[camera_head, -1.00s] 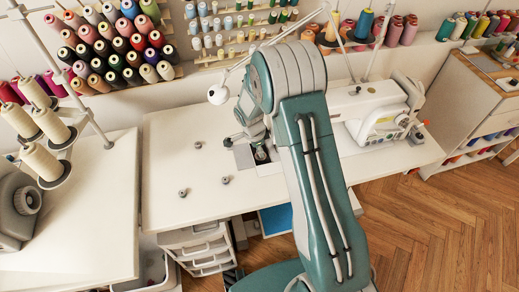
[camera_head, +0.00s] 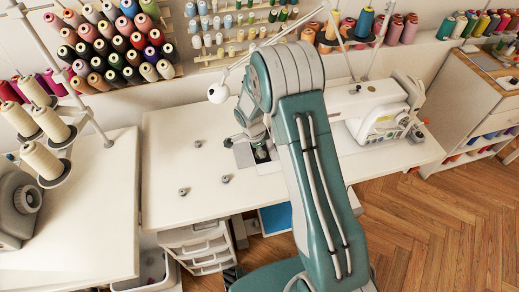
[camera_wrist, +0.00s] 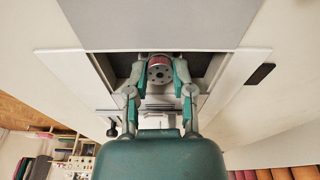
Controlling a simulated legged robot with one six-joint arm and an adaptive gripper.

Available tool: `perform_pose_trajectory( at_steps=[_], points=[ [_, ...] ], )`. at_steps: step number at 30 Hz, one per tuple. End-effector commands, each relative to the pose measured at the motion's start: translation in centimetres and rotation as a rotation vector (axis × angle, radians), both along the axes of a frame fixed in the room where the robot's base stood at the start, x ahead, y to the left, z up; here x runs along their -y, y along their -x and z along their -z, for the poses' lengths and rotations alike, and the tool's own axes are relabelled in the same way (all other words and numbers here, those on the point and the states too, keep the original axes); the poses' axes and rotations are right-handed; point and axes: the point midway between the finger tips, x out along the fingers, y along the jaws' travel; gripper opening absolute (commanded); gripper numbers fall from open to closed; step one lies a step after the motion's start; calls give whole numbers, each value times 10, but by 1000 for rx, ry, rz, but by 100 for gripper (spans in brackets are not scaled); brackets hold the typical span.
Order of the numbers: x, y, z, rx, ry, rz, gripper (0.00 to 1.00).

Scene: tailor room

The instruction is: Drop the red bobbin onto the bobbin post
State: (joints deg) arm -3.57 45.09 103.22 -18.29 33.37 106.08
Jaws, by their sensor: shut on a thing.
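In the wrist view, my gripper (camera_wrist: 159,76) is shut on the red bobbin (camera_wrist: 159,62). The bobbin's round metal face with small holes points toward the wrist camera, and a red band shows at its upper edge. Behind the bobbin is a dark rectangular recess (camera_wrist: 122,63) in the white machine bed. In the head view, my gripper (camera_head: 260,154) is low over the left end of the sewing machine (camera_head: 375,112), and the bobbin cannot be made out there. I cannot pick out the bobbin post in either view; the gripper and bobbin may hide it.
Small grey metal bobbins lie on the white table (camera_head: 170,160): one at the back (camera_head: 198,144), one at the front left (camera_head: 183,191) and one nearer the gripper (camera_head: 225,179). A white lamp head (camera_head: 217,94) hangs behind my arm. Thread racks (camera_head: 110,45) line the back wall.

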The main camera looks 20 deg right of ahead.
Motion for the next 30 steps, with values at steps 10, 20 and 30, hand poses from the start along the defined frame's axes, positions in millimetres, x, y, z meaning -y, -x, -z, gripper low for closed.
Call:
perform_pose_trajectory(
  at_steps=[10, 20, 30],
  points=[
    [0, 0, 0, 0, 0, 0, 71],
    [-2, -1, -13, 4, 0, -2, 71],
    [-15, -1, -80, 4, 0, -1, 71]
  ],
)
